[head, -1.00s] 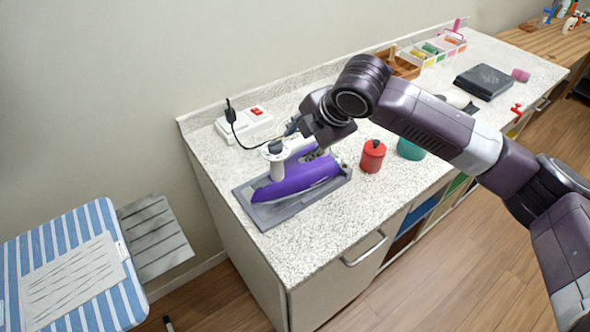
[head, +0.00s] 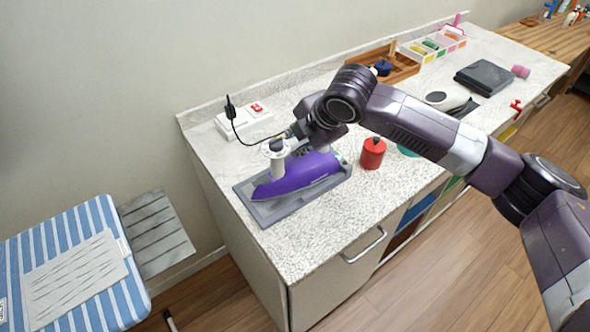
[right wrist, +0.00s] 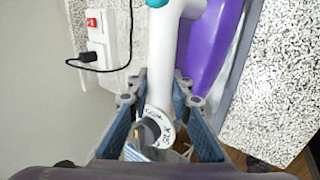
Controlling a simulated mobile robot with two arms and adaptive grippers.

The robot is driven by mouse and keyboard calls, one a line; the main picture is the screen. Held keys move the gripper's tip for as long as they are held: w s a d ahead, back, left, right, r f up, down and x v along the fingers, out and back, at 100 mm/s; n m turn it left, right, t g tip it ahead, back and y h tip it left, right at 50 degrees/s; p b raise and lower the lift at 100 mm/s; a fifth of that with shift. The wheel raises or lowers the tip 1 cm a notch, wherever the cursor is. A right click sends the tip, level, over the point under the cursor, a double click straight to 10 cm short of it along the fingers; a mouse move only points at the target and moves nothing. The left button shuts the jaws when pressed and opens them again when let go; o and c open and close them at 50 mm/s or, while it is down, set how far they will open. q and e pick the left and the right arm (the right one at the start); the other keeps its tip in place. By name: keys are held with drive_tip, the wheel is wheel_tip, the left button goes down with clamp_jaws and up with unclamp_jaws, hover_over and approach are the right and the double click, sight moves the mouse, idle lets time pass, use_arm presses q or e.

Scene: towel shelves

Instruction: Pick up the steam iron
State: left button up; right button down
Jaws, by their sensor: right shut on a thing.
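The steam iron (head: 298,177), purple with a white handle, lies on a grey rest (head: 262,212) at the left end of the speckled counter. My right gripper (head: 293,141) is at the iron's handle from above and behind. In the right wrist view, the fingers of the gripper (right wrist: 160,98) stand on both sides of the white handle and are shut on it; the purple body of the iron (right wrist: 212,42) shows beyond. Whether the iron is clear of the rest cannot be told. My left gripper is not in view.
A white power strip (head: 245,121) with a black plug and cord is behind the iron. A red canister (head: 372,153) stands close to its right. A striped ironing board (head: 70,265) is at lower left. The counter's front left corner is clear.

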drive_tip(key=shift+w+r, duration=0.1)
drive_tip(key=shift+r, duration=0.1)
drive_tip(key=shift+r, duration=0.1)
drive_tip(key=shift+r, duration=0.2)
wheel_tip(320, 180, up, 19)
drive_tip(key=b, duration=0.3)
drive_tip(key=shift+r, duration=0.2)
drive_tip(key=c, duration=2.4)
unclamp_jaws()
clamp_jaws()
drive_tip(key=shift+f, duration=0.1)
